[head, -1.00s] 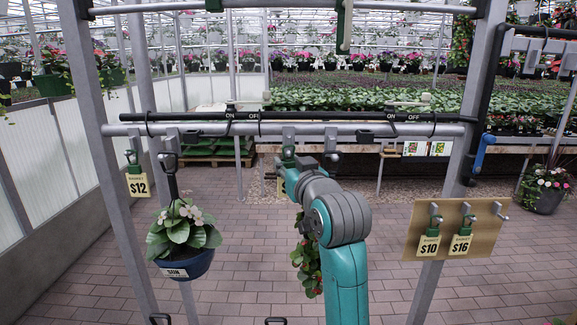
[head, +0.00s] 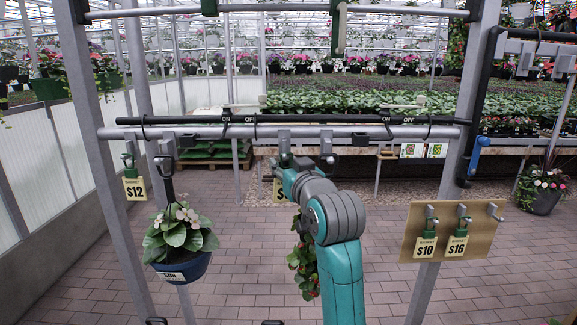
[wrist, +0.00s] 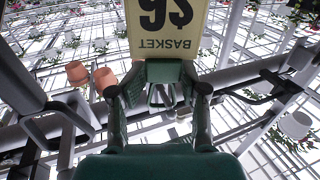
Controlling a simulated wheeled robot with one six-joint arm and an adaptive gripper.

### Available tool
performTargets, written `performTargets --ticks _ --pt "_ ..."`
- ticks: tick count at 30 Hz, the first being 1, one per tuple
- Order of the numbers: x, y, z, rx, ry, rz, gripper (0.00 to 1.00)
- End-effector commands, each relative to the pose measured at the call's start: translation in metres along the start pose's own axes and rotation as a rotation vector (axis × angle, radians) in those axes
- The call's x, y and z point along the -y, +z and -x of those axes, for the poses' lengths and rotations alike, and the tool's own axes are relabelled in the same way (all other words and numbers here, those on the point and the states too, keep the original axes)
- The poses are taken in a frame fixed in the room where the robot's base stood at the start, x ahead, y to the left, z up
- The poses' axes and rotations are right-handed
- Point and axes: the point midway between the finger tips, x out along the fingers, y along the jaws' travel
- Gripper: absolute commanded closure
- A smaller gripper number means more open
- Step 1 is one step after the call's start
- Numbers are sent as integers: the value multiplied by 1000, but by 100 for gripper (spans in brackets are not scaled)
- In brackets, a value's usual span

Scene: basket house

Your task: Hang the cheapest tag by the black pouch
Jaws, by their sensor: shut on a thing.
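My gripper (wrist: 160,95) is shut on a cream price tag (wrist: 165,30), upside down in the wrist view. In the head view my gripper (head: 284,162) is at the grey rail's middle hooks, and the tag (head: 279,191) shows partly behind my arm. A $12 tag (head: 134,188) hangs at the rail's left end. A $10 tag (head: 425,247) and a $16 tag (head: 456,246) hang on a tan board (head: 480,230) at right. I cannot make out a black pouch with certainty.
A blue pot (head: 183,268) with a flowering plant hangs from the rail (head: 230,133) at left. Another plant (head: 303,262) hangs partly behind my arm. A black bar with ON and OFF labels runs above the rail. Grey posts stand on both sides. The brick floor between them is open.

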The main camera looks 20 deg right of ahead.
Motion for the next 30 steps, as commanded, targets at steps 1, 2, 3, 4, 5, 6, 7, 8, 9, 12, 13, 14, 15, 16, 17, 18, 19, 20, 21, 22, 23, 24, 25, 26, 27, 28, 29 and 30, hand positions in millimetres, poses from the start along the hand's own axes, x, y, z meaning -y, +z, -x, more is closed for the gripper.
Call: performTargets --ticks 1,2,3,4,5,6,7,8,9,12,13,14,15,16,17,18,19,20,21,22,23,24,25,26,27,28,29,30 --pt "10 3 -4 6 -21 -4 94" --pt "10 3 -4 6 -21 -4 93" --pt "10 3 -4 7 -21 -4 91" --pt "10 3 -4 7 -21 -4 90" --pt "10 3 -4 7 -21 -4 89" --pt "10 4 -4 8 -21 -4 88" --pt "10 4 -4 8 -21 -4 88" --pt "10 4 -4 9 -21 -4 88" --pt "10 4 -4 9 -21 -4 87" --pt "10 4 -5 10 -21 -4 86" --pt "10 4 -6 10 -21 -4 85" --pt "11 4 -6 10 -21 -4 84" --pt "11 3 -7 11 -21 -4 82" --pt "12 3 -8 11 -21 -4 80" --pt "12 3 -8 11 -21 -4 78" --pt "13 2 -9 11 -21 -4 75" --pt "13 2 -10 11 -21 -4 73" --pt "13 2 -10 11 -21 -4 71" --pt "13 2 -10 11 -21 -4 70" --pt "13 2 -10 11 -21 -4 69" --pt "13 2 -10 11 -21 -4 68" --pt "13 2 -10 11 -21 -4 68" --pt "13 2 -10 11 -21 -4 68" --pt "13 2 -10 11 -21 -4 68" --pt "13 2 -10 11 -21 -4 68" --pt "13 2 -10 11 -21 -4 68" --pt "13 2 -10 11 -21 -4 68" --pt "13 2 -10 11 -21 -4 68"
